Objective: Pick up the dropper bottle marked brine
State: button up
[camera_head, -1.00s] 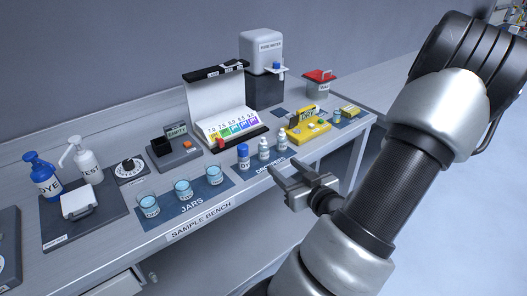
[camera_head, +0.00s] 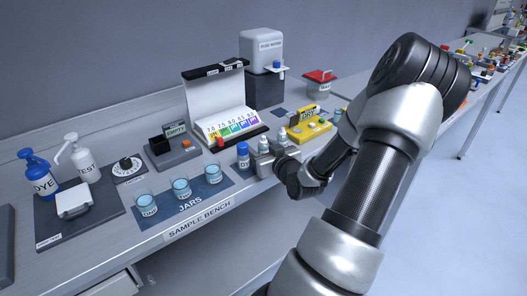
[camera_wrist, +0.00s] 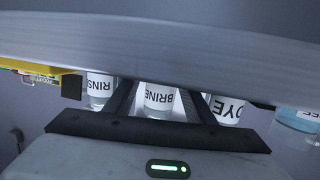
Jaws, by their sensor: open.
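The brine dropper bottle (camera_wrist: 158,98) is white with a BRINE label. It stands between the two fingers of my open gripper (camera_wrist: 159,92) in the wrist view, with a finger on each side. I cannot tell whether either finger touches it. In the head view my gripper (camera_head: 268,161) is at the dropper row and covers most of the brine bottle (camera_head: 263,145); its top shows. The rinse bottle (camera_wrist: 101,90) is left of it in the wrist view, and the dye bottle (camera_wrist: 227,108) is right of it, close outside the fingers.
Several jars (camera_head: 180,188) stand on a blue mat left of the droppers. A yellow device (camera_head: 308,127) is to their right, and a colour chart stand (camera_head: 222,110) behind. A pale band crosses the top of the wrist view.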

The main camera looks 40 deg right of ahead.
jog(key=shift+w+d+f, duration=0.1)
jog(key=shift+w+d, duration=0.05)
jog(key=shift+w, duration=0.25)
jog(key=shift+c, duration=0.2)
jog(key=c, duration=1.1)
notch_tip(320, 180, up, 10)
jog(key=p, duration=0.2)
jog(key=shift+p, duration=0.3)
